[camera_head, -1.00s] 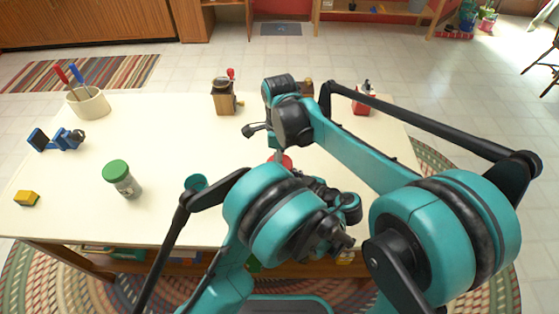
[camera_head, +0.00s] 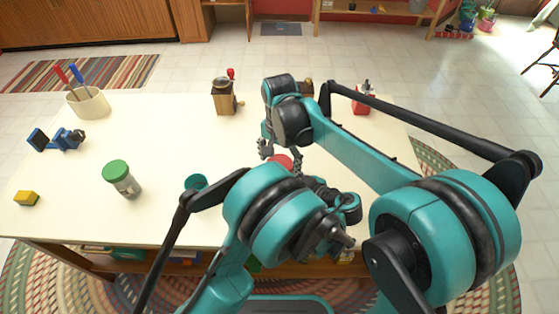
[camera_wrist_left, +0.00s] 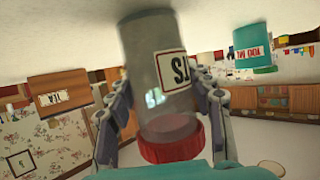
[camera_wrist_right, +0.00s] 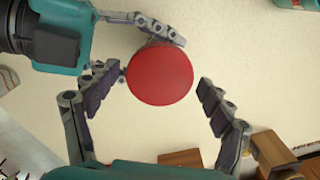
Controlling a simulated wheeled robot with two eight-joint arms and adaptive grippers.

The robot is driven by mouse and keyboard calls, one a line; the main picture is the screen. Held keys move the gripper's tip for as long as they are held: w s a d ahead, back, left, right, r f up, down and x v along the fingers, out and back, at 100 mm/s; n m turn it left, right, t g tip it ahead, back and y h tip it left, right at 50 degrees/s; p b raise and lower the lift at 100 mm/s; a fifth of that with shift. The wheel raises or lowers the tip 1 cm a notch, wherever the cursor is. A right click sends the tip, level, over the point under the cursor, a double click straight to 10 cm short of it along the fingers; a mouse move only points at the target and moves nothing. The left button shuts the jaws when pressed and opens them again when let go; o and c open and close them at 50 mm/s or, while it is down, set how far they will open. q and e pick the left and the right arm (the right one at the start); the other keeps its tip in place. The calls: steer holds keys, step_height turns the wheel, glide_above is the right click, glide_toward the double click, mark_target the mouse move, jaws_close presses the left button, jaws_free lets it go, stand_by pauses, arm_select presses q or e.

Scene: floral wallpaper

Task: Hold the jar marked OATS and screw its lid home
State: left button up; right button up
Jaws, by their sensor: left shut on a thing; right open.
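The jar (camera_wrist_left: 155,65) is grey and clear, with a partly visible label (camera_wrist_left: 178,72) ending in "TS". Its red lid (camera_wrist_left: 172,143) is at the jar's end. My left gripper (camera_wrist_left: 165,95) is shut around the jar's sides. In the head view the red lid (camera_head: 283,161) shows between my arms, while the jar is mostly hidden. My right gripper (camera_head: 266,148) is above the lid. In the right wrist view the lid (camera_wrist_right: 160,74) lies between the spread fingers of my right gripper (camera_wrist_right: 157,80), with a gap on the right. Whether the lid is seated cannot be told.
A green-lidded jar (camera_head: 122,181) and a teal container (camera_head: 196,182) stand on the white table (camera_head: 160,135). The table's left middle is clear.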

steer(key=c, duration=0.9)
steer(key=m, duration=1.2)
steer(key=shift+m, duration=0.4)
steer(key=o, duration=0.9)
